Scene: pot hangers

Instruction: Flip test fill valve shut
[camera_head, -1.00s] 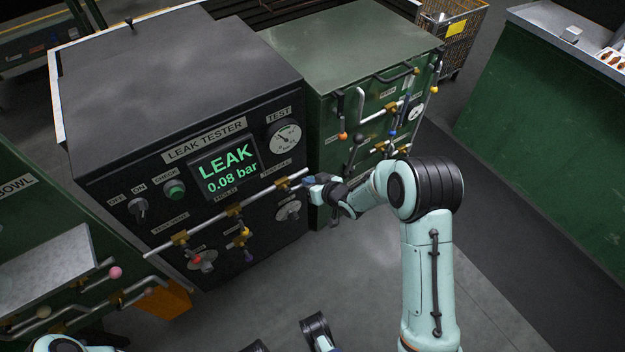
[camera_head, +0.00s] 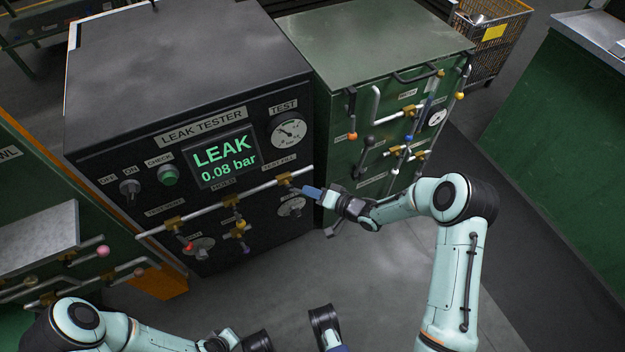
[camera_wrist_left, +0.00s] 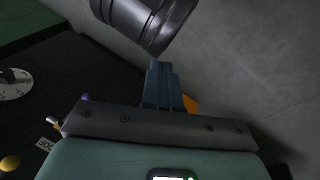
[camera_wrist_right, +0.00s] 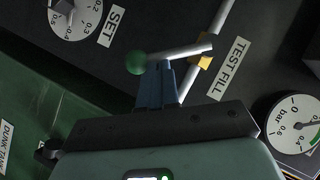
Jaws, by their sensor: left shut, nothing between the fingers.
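The test fill valve has a brass body (camera_head: 284,178) on the leak tester's white pipe, beneath the dial marked TEST. My left gripper's fingers (camera_wrist_left: 160,68) are shut and empty, away from the panel.
The screen (camera_head: 223,157) reads LEAK 0.08 bar. Other levers, one red-tipped (camera_head: 189,246) and one yellow-tipped (camera_head: 241,224), sit left along the pipes. A green cabinet (camera_head: 390,45) with more valves stands to the right. Grey floor in front is open.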

